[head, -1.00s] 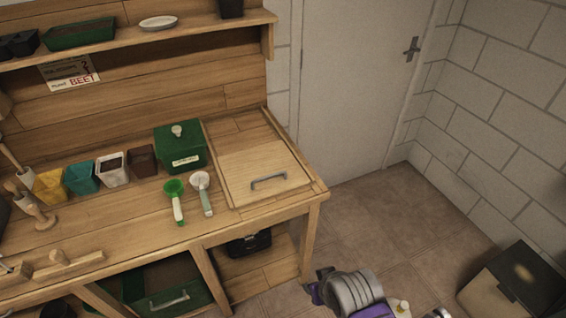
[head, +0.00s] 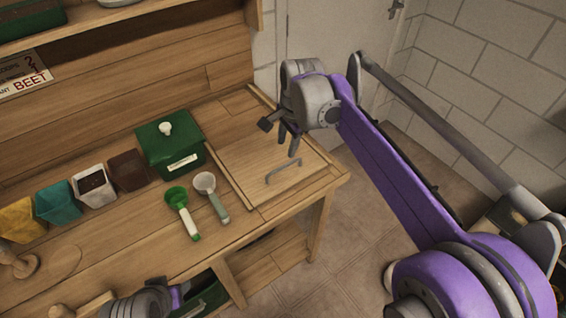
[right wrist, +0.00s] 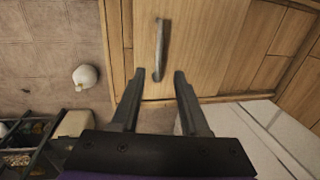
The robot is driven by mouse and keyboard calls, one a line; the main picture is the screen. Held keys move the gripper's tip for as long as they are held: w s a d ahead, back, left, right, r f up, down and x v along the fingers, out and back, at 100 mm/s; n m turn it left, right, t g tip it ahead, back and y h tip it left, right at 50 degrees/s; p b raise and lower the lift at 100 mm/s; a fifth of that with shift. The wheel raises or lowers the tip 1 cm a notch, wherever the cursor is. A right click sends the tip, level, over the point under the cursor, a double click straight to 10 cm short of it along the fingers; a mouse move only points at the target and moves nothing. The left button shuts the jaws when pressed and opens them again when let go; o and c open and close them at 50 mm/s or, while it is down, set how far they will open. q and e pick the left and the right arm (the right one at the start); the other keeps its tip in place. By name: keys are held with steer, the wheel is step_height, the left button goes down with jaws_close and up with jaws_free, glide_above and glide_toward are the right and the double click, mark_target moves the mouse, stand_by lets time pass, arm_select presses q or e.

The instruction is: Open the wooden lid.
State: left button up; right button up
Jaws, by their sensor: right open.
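The wooden lid (head: 245,165) lies flat and closed in the right end of the potting bench top. Its grey bar handle (head: 284,171) stands near its right front edge. My right gripper (head: 289,143) is over the lid, pointing down, a little behind the handle in the head view. In the right wrist view, the open fingers of my right gripper (right wrist: 159,78) are apart and empty, with the handle (right wrist: 159,50) seen just beyond and between their tips. It does not appear gripped. Part of my left arm shows at the bottom left; its fingers are not visible.
On the bench left of the lid are a green box (head: 170,150), a green scoop (head: 181,212) and a white scoop (head: 211,197). Several pots (head: 92,186) stand farther left. A door and a block wall are behind on the right.

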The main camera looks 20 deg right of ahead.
mark_target(283, 167)
steer(key=f, duration=0.3)
steer(key=w+f, duration=0.1)
steer(key=f, duration=0.5)
steer(key=shift+w+a+f, duration=0.25)
steer(key=shift+a+f, duration=0.05)
steer(key=shift+f, duration=0.05)
jaws_close()
stand_by(0.9)
